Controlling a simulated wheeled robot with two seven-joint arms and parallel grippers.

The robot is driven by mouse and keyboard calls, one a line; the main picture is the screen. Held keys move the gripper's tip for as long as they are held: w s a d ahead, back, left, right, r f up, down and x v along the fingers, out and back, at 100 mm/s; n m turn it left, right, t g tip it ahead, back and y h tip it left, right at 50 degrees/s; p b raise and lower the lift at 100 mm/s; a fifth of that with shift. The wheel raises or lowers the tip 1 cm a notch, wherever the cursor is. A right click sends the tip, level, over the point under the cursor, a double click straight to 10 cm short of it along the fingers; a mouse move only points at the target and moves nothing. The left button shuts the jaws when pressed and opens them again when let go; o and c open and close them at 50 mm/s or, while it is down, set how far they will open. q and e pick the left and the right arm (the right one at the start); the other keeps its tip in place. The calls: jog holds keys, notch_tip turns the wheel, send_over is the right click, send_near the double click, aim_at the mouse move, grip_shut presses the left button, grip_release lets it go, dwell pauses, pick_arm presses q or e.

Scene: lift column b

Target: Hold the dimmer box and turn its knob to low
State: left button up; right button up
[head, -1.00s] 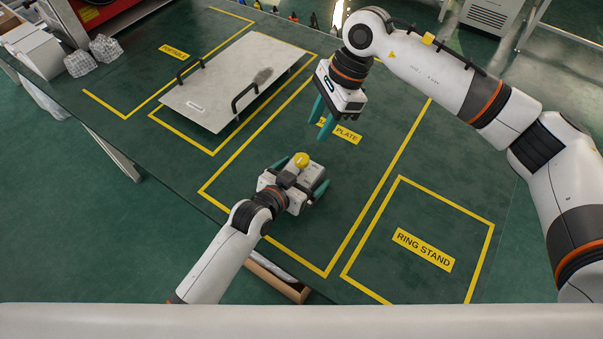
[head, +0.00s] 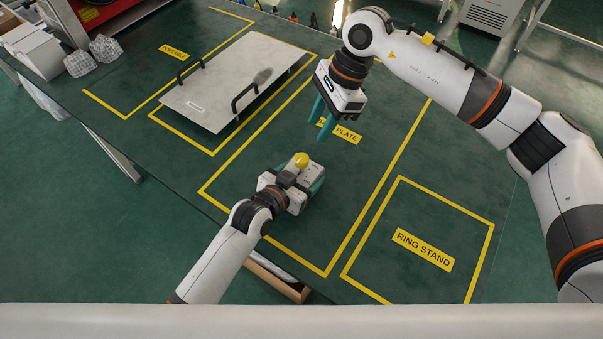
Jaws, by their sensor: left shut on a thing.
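The dimmer box (head: 311,172) is a small light grey box on the green table, in the outlined area marked PLATE. A round yellow knob (head: 301,160) shows at its upper side; its setting is too small to read. My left gripper (head: 299,178) reaches in from the lower left and is shut on the box, its teal fingers along the sides and its body hiding part of it. My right gripper (head: 318,130) is empty above the table, up and to the right of the box, its teal fingers apart and pointing down.
A grey metal plate (head: 215,105) with black handles lies to the upper left. The RING STAND area (head: 440,225) at right is bare. Crumpled clear wrap (head: 105,48) sits at the far left table edge. A brown-edged tray (head: 285,288) shows below the front edge.

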aim_at(301, 159)
jog(key=shift+o, duration=0.2)
jog(key=shift+o, duration=1.4)
jog(key=shift+a+r+n, duration=0.15)
jog(key=shift+a+n, duration=0.05)
jog(key=shift+n, duration=0.2)
jog(key=s+a+r+n+t+h, duration=0.1)
jog(key=s+a+r+n+h, duration=0.2)
jog(key=n, duration=0.9)
jog(key=shift+h, duration=0.4)
jog(key=shift+w+a+f, duration=0.1)
jog(key=shift+w+f, duration=0.15)
jog(key=shift+f, duration=1.8)
jog(key=shift+w+a+f, duration=0.1)
jog(key=shift+w+f, duration=0.1)
jog(key=shift+f, duration=1.85)
jog(key=shift+w+a+f, duration=0.1)
jog(key=shift+w+f, duration=0.15)
jog(key=shift+f, duration=1.8)
